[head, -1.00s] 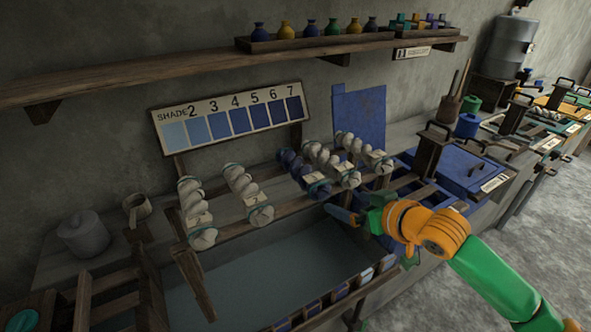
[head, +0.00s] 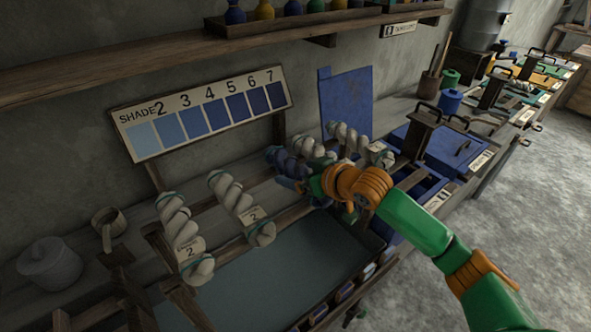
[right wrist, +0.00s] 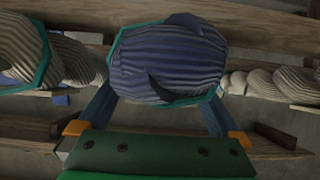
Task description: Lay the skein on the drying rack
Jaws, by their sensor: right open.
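A dark blue twisted skein (head: 283,160) lies across the wooden drying rack (head: 207,203), among several pale skeins. My right gripper (head: 303,184) is at the near end of the blue skein. In the right wrist view, this skein (right wrist: 168,62) with its teal tie fills the space between the two open fingers (right wrist: 160,108). One finger is on each side of it; I cannot tell whether they touch it. In the head view my gripper hides part of the blue skein and a neighbouring pale one. My left gripper is not in view.
Pale skeins (head: 178,225) with tags lie on the rack at left, others (head: 345,138) close by the gripper at right. A grey-blue trough (head: 270,265) is below. The shade board (head: 205,112) stands behind, a shelf (head: 150,62) above. Lidded blue vats (head: 452,150) stand at right.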

